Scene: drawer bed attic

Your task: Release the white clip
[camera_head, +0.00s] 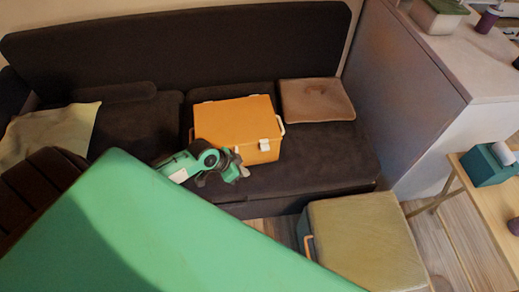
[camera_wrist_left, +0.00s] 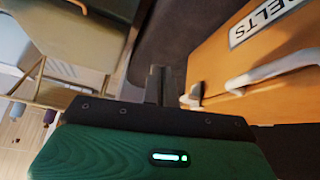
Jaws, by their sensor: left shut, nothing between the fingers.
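An orange box (camera_head: 237,124) with a lid sits on the dark sofa. One white clip (camera_head: 264,146) shows on its front face, and a second white piece shows near my left gripper. My left gripper (camera_head: 242,170) is low at the box's front left. In the left wrist view its dark fingers (camera_wrist_left: 158,76) are together with nothing between them. The orange box (camera_wrist_left: 240,65) fills the right, with a label partly reading "ELTS". A white fitting (camera_wrist_left: 193,96) is just right of the fingers; contact cannot be told. A longer white part (camera_wrist_left: 275,72) crosses the box. My right gripper is not visible.
A brown cushion (camera_head: 316,99) lies right of the box and a pale cloth (camera_head: 50,135) at the sofa's left. A cushioned stool (camera_head: 365,240) stands in front. A partition (camera_head: 405,85) bounds the right. My green body covers the lower left.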

